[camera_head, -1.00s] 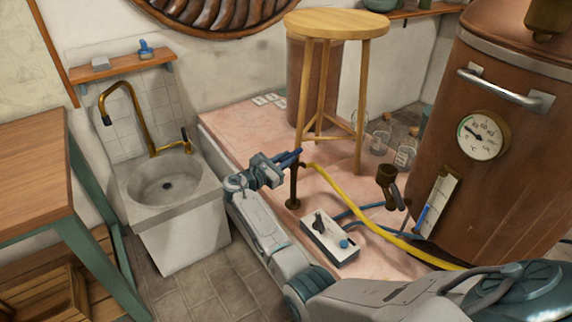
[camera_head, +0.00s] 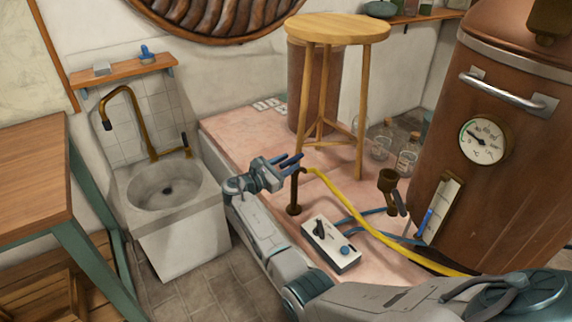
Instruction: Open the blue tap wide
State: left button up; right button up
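A bronze standpipe tap (camera_head: 294,196) stands on the pink tiled platform, with a yellow hose (camera_head: 345,205) running from its top. My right gripper (camera_head: 291,163) is at the top of this tap, with its blue-grey fingers pointing right and a gap between them. The fingers overlap the tap's top in the picture. I cannot tell a separate blue handle from the fingers, or whether they touch the tap. My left gripper is not in view.
A white control box (camera_head: 331,243) with a black knob and a blue button sits in front of the tap. A wooden stool (camera_head: 337,28) stands behind it. A copper tank (camera_head: 490,180) stands to the right, and a sink (camera_head: 170,205) to the left.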

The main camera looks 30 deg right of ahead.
jog(key=shift+a, duration=0.1)
jog(key=shift+a, duration=0.2)
pick_arm(q)
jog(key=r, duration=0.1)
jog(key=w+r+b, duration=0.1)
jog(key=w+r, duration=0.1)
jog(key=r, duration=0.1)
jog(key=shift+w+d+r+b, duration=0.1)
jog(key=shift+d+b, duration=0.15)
jog(key=shift+b, duration=0.05)
pick_arm(e)
jog(key=v, duration=1)
jog(key=shift+a, duration=0.15)
